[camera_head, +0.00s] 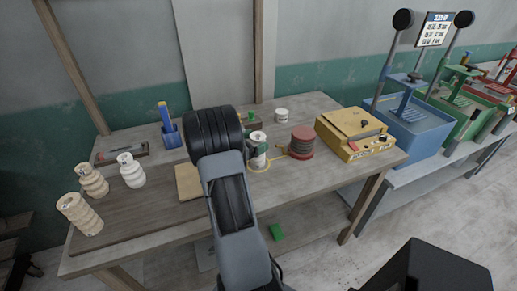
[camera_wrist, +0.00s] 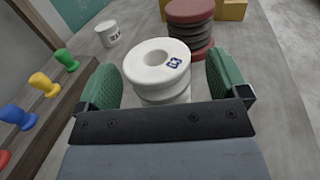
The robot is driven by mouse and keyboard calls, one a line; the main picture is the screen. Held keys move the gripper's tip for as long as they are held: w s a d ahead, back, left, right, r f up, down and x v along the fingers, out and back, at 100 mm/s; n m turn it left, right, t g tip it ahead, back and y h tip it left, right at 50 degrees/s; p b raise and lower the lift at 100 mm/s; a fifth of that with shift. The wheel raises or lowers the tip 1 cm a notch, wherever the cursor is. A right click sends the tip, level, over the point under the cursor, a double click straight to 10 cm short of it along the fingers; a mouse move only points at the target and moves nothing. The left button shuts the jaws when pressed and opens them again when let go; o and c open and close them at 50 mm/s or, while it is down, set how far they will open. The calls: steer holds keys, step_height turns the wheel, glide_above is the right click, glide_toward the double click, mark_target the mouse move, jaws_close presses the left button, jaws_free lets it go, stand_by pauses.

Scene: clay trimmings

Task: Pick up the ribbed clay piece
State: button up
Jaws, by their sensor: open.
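A white ribbed piece (camera_wrist: 160,64) with a hole in its top and a blue-and-white marker stands upright in the middle of the wrist view. It also shows on the table in the head view (camera_head: 258,150). My gripper (camera_wrist: 163,75) is open, with one green finger on each side of this piece. I cannot tell whether the fingers touch it; its lower part is hidden by the gripper. Two tan ribbed pieces (camera_head: 79,214) (camera_head: 92,181) and another white ribbed piece (camera_head: 131,171) stand at the table's left.
A dark red ribbed stack (camera_head: 302,142) stands close to the right of the held-around piece, beside a yellow box (camera_head: 355,134). A white mug (camera_head: 281,115) is behind. Colored pegs (camera_wrist: 42,83) line the left of the wrist view.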

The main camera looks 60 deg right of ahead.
steer(key=shift+s+d, duration=0.25)
steer(key=shift+d, duration=0.35)
jaws_close()
stand_by(0.5)
